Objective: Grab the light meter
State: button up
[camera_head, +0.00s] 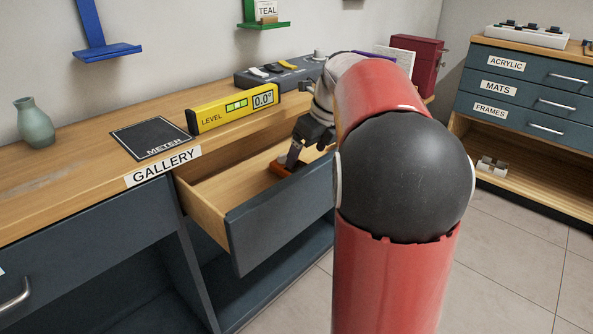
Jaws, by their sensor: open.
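I cannot surely make out the light meter. A small orange-brown thing (281,170) lies in the open drawer (208,201), directly below my gripper (292,158); it may be the meter or a holder for it, but it is too small and too covered to tell. My gripper is open and points down into the drawer. Its fingertips are close to that thing; whether they touch it is hidden. A black mat (148,133) labelled METER lies bare on the counter, left of the drawer.
A yellow digital level (234,109) stands on the counter (75,190) behind the drawer. A green vase (34,125), a grey tray with small items (277,73) and a dark red box (418,60) also stand there. A drawer cabinet (530,80) is at right.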

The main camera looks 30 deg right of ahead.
aim_at(297, 167)
jog(key=x, duration=0.6)
jog(key=shift+w+a+b, duration=0.25)
jog(key=shift+a+b, duration=0.05)
jog(key=shift+b, duration=0.1)
jog(key=shift+c, duration=0.4)
jog(key=c, duration=1)
jog(key=shift+c, duration=0.3)
jog(key=shift+r, duration=0.15)
